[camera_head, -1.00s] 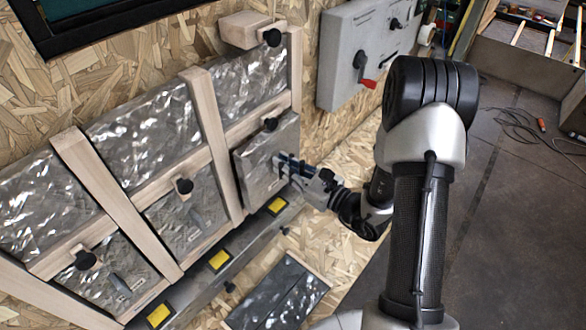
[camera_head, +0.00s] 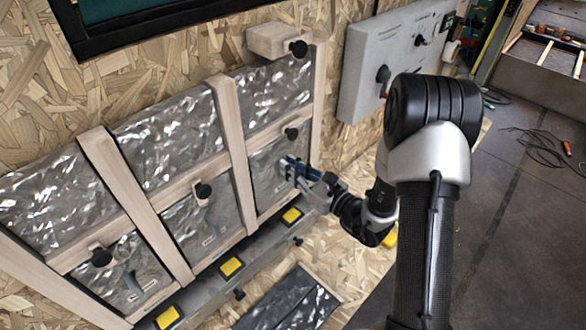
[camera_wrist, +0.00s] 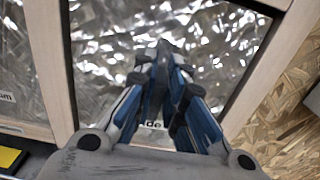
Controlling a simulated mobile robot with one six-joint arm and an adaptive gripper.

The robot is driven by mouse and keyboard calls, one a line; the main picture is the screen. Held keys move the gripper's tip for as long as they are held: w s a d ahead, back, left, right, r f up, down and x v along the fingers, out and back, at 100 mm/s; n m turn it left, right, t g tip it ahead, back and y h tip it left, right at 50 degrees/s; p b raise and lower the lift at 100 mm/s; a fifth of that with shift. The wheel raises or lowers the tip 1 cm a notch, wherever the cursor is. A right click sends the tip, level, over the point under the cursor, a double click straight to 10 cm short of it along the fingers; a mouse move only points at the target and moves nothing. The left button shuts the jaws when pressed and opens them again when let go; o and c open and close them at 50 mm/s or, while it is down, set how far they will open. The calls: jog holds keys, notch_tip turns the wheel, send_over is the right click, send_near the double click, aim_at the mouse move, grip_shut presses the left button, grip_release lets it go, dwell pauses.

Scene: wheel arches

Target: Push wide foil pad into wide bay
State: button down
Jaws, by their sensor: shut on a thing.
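The wide foil pad (camera_head: 265,185) is a crinkled silver panel in the lower right bay (camera_head: 312,140) of the wooden frame. It appears within the frame bars; how deep it sits is hard to tell.
Other foil panels fill the remaining bays. A black turn knob (camera_head: 291,133) sits on the bar above the pad. A grey ledge with yellow labels (camera_head: 292,215) runs below. A dark foil panel (camera_head: 285,305) lies lower down. A grey box (camera_head: 365,75) stands right of the frame.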

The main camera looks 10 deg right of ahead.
jog(key=shift+w+a, duration=0.15)
jog(key=shift+w, duration=0.05)
dwell(0.3)
jog(key=c, duration=1.6)
grip_release()
jog(key=v, duration=2)
